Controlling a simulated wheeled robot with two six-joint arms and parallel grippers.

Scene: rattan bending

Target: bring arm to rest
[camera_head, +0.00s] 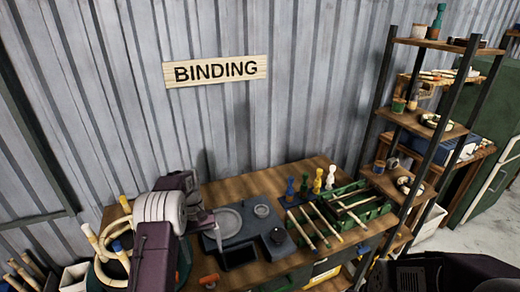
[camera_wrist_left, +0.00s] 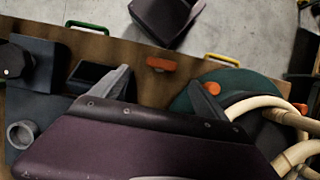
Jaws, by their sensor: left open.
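My left arm rises from the bottom left of the head view, with a white wrist and a dark purple link. My left gripper (camera_head: 208,222) is over the left part of the wooden bench (camera_head: 262,181). In the left wrist view its two grey fingers (camera_wrist_left: 162,86) are spread apart with nothing between them. They are near the bench's front edge, with an orange knob (camera_wrist_left: 160,64) beyond the gap. A dark arm part of mine fills the bottom right corner of the head view; the right gripper does not show.
A dark grey station (camera_head: 251,212) and a green rack with sticks (camera_head: 372,209) stand on the bench. Rattan coils (camera_head: 96,243) lie at the left, close to my left arm. An open shelf (camera_head: 414,123) stands at the right. Coloured pegs (camera_head: 317,181) stand at the back.

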